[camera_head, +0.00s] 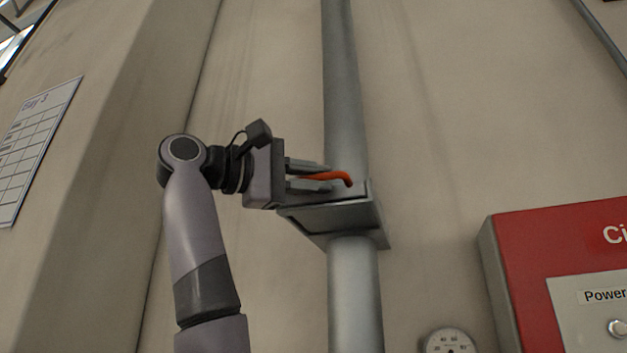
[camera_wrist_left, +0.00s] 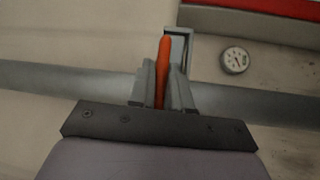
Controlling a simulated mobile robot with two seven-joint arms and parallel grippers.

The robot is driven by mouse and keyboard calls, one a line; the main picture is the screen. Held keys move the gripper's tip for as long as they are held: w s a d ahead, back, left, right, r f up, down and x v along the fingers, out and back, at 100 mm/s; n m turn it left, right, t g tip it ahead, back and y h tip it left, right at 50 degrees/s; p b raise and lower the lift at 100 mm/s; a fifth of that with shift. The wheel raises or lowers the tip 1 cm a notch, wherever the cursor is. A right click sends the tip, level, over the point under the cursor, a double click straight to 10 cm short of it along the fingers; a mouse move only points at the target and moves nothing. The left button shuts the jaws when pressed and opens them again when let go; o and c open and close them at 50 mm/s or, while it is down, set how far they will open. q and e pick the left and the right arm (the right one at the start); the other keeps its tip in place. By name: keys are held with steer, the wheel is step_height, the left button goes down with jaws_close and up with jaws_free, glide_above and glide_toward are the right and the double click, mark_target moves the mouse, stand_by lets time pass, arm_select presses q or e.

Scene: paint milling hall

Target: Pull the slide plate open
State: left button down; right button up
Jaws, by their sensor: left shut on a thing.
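The slide plate's orange handle (camera_head: 338,177) sticks out at the grey slide gate housing (camera_head: 340,215) on the vertical pipe. My left gripper (camera_head: 328,177) comes in from the left and is shut on the orange handle. In the left wrist view the orange handle (camera_wrist_left: 163,70) stands between the two grey fingers of my left gripper (camera_wrist_left: 163,85), and part of the housing frame (camera_wrist_left: 178,45) shows behind it. The plate itself is mostly hidden by the fingers and the housing. My right gripper is in neither view.
The grey pipe (camera_head: 346,80) runs up and down through the housing along a beige wall. A red and grey control box (camera_head: 525,260) is at the lower right. A round gauge (camera_head: 449,341) is at the bottom. A paper chart (camera_head: 38,140) hangs at the left.

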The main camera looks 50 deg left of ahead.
arm_select(q)
steer(key=shift+d+f, duration=0.15)
steer(key=c, duration=1.2)
jaws_free()
steer(key=shift+s, duration=0.25)
steer(key=b+v, duration=0.2)
steer(key=v, duration=0.5)
